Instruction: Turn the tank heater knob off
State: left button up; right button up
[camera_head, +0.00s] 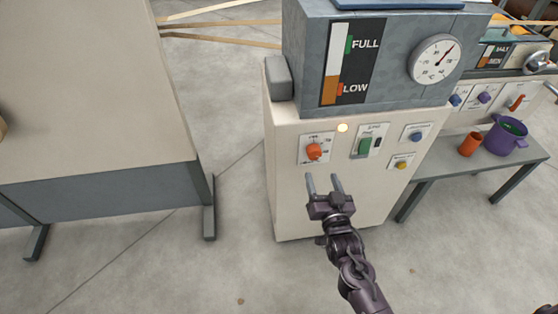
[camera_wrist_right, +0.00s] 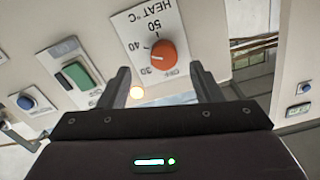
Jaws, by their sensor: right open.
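The tank heater knob is an orange-red dial (camera_head: 314,151) on a white plate at the left of the cabinet's front panel. In the right wrist view the knob (camera_wrist_right: 163,54) sits ahead of the fingers, on a plate marked HEAT °C with numbers 30, 40 and 50. My right gripper (camera_head: 324,182) is open and empty, just below the knob in the head view and apart from it. In the right wrist view its two fingers (camera_wrist_right: 164,85) stand wide apart, with the knob between and beyond them. My left gripper is not in view.
A green switch (camera_head: 364,146) is right of the knob, with a lit lamp (camera_head: 342,127) between and above. Blue (camera_head: 416,137) and yellow (camera_head: 402,165) buttons sit further right. A grey tank (camera_head: 300,60) with a gauge tops the cabinet. A table (camera_head: 90,100) stands left, across clear floor.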

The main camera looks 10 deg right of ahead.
aim_at(315, 157)
jog(key=w, duration=0.7)
jog(key=shift+a+r, duration=0.25)
jog(key=shift+r, duration=0.15)
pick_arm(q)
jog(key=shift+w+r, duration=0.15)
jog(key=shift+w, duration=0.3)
pick_arm(e)
jog(key=shift+w, duration=0.55)
jog(key=c, duration=1)
